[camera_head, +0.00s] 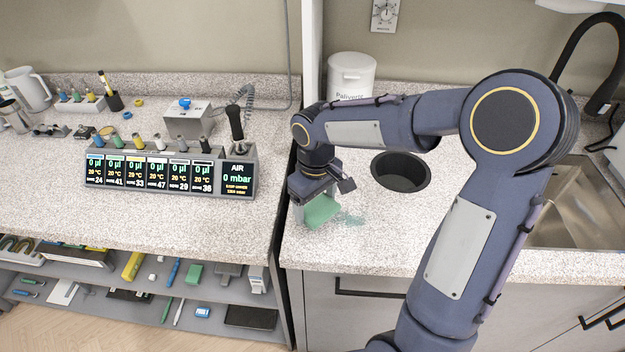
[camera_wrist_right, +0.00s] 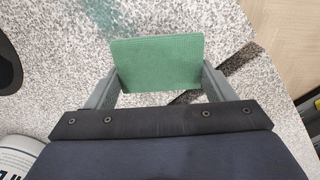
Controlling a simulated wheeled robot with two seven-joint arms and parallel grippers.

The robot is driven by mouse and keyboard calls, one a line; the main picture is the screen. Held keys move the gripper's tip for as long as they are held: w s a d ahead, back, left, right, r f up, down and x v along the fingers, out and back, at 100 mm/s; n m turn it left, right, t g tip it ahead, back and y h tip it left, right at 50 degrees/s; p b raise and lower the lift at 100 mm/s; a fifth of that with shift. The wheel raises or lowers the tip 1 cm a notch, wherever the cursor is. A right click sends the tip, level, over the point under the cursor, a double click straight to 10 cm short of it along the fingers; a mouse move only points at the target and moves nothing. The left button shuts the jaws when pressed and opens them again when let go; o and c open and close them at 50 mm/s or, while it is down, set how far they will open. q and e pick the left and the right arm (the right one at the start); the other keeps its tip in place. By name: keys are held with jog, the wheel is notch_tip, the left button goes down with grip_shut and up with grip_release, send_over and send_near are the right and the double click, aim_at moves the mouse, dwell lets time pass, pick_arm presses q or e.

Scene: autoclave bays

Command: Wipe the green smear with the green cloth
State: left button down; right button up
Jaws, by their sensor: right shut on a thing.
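The green cloth (camera_head: 319,211) is a folded rectangular pad in my right gripper (camera_head: 308,212), low over the speckled right counter. In the right wrist view the cloth (camera_wrist_right: 158,63) spans between the two fingers of my right gripper (camera_wrist_right: 158,85), which is shut on it. The green smear (camera_head: 351,220) is a faint patch on the counter just right of the cloth. In the right wrist view part of the smear (camera_wrist_right: 101,15) shows beyond the cloth's upper left. Whether the cloth touches the counter I cannot tell. My left gripper is not in view.
A round dark hole (camera_head: 401,172) is in the counter behind the smear, with a white canister (camera_head: 351,76) at the back. A steel sink (camera_head: 575,205) lies right. A display rack (camera_head: 170,172) stands on the left counter, across a gap.

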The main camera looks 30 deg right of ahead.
aim_at(315, 205)
notch_tip(315, 205, up, 3)
jog(key=shift+w+a+f+p, duration=0.1)
jog(key=shift+w+a+p, duration=0.05)
jog(key=shift+p, duration=0.8)
jog(key=shift+r+p, duration=0.9)
jog(key=shift+r, duration=0.3)
